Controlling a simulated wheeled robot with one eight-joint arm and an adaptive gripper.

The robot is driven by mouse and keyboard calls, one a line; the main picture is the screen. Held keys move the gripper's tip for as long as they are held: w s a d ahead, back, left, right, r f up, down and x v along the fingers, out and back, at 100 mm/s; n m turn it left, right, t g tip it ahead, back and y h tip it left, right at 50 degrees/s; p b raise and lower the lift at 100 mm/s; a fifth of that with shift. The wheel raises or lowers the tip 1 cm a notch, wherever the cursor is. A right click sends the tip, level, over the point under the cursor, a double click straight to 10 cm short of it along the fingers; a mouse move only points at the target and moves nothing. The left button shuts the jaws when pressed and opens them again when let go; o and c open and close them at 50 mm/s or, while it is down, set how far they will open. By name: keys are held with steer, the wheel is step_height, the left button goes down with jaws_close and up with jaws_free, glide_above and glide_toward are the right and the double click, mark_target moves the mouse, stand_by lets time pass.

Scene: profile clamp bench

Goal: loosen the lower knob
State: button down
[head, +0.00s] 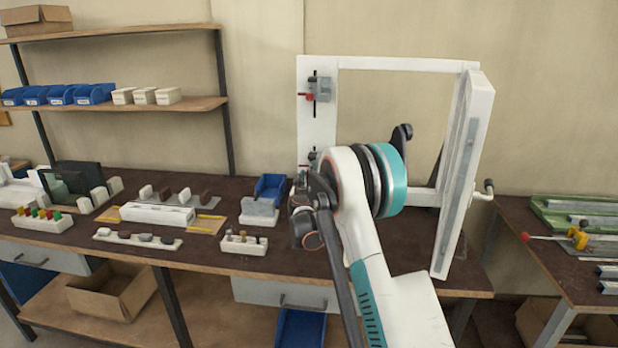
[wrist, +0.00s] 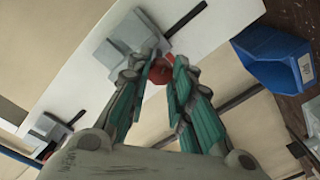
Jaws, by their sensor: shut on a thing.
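A white upright panel (head: 316,125) carries two grey clamps. The upper clamp (head: 320,88) has a red knob (head: 306,97) in clear view of the head. The lower clamp (head: 314,156) is partly hidden by my arm. In the wrist view the lower clamp's grey block (wrist: 122,42) is close, and its red knob (wrist: 161,72) sits between my fingertips. My gripper (wrist: 166,68) is shut on this lower knob, with one finger on each side. The upper clamp (wrist: 47,131) shows smaller at the wrist view's lower left. My arm hides my fingers in the head view.
A blue bin (wrist: 272,58) stands close to the panel; it also shows in the head view (head: 271,187). White trays and blocks cover the bench (head: 226,260) on the left. A white hinged frame (head: 462,170) stands right of my arm.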

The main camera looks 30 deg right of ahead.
steer(key=n, duration=1.6)
steer(key=shift+a+g+h+b, duration=0.1)
steer(key=shift+g+h+b, duration=0.2)
steer(key=shift+b, duration=0.1)
steer(key=shift+n, duration=0.5)
steer(key=c, duration=1.4)
jaws_free()
steer(key=shift+f, duration=0.1)
steer(key=v, duration=1.2)
